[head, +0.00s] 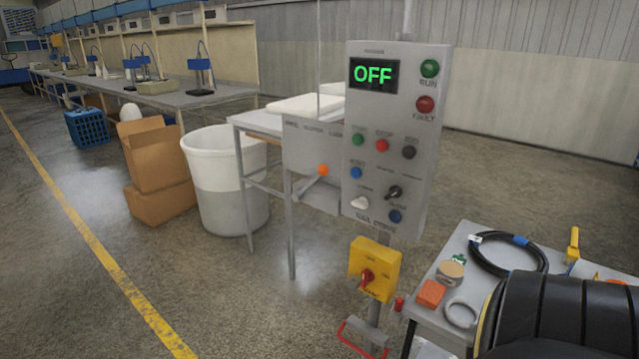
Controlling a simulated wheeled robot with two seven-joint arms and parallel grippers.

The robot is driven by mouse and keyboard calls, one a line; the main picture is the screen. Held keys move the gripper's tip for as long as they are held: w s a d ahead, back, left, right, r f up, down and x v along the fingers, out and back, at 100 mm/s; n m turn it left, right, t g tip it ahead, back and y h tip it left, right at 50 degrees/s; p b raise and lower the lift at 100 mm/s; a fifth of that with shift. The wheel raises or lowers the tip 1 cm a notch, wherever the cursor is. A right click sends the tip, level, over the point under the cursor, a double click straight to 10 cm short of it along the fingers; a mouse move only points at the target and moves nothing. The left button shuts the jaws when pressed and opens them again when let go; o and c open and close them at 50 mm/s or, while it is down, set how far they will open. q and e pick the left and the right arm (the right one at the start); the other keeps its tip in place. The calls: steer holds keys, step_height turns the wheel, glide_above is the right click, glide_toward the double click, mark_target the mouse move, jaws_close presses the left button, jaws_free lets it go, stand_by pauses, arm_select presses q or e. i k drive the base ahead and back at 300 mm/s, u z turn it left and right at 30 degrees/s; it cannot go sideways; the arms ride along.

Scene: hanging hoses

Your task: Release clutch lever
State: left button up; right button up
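A grey lever with an orange knob (323,170) sits on the grey plate left of the control panel. Its arm slopes down to the left from the knob. I cannot read a label that confirms it as the clutch lever. The upright grey control panel (425,150) has a display (373,75) showing green "OFF", several coloured buttons and a black selector knob (394,192). Below it is a yellow box (384,258) with a red rotary switch (367,276). A red-framed bar (362,335) is low on the post. Neither gripper is in view.
A table (455,240) at right holds a black hose coil (510,268), an orange block (431,293) and a grey ring (460,314). A dark ribbed cylinder fills the lower right corner. A white bin (225,195) and cardboard boxes (155,165) stand left. Floor at lower left is clear.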

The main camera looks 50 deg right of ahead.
mark_target(322, 170)
steer(key=k, duration=0.3)
steer(key=z, duration=1.2)
steer(key=i, duration=0.15)
steer(key=z, duration=0.3)
